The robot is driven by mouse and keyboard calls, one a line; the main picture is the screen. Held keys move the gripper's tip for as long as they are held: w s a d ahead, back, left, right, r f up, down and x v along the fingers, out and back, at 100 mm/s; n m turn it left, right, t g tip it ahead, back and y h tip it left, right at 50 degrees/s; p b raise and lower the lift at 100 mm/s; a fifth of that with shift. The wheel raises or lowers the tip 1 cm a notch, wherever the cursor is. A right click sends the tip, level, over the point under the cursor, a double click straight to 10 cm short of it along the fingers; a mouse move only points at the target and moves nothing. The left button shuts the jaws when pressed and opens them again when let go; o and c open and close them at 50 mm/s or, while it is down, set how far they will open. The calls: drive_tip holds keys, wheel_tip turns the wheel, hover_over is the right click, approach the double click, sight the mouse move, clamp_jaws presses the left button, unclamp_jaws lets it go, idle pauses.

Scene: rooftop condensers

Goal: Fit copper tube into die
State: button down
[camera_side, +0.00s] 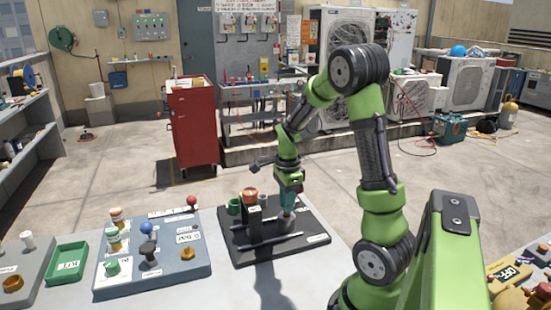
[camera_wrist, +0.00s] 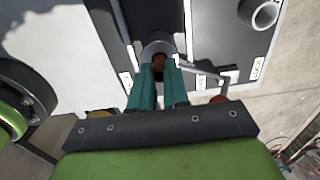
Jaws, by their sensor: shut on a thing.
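My gripper (camera_side: 288,200) points down over the black board (camera_side: 265,250) in the side view. In the wrist view my gripper (camera_wrist: 157,76) has its teal fingers close together on a small copper-brown piece, apparently the copper tube (camera_wrist: 158,61). A grey round part (camera_wrist: 158,44), which may be the die, lies just beyond the fingertips. The fingers hide much of the tube, and I cannot tell whether it is inside the grey part or only above it. An orange-copper ring (camera_side: 250,194) sits on a dark upright left of my gripper.
A green cup (camera_side: 233,206) stands on the board's left. A blue-grey panel (camera_side: 165,280) with several knobs lies to the left, beside a green tray (camera_side: 67,263). A grey ring-shaped part (camera_wrist: 263,12) shows at the wrist view's upper right. A red cabinet (camera_side: 194,125) stands behind.

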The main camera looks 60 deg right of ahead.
drive_tip(key=shift+f, duration=0.7)
drive_tip(key=c, duration=1)
unclamp_jaws()
drive_tip(key=shift+c, duration=0.2)
drive_tip(key=shift+r, duration=0.1)
wheel_tip(320, 180, up, 17)
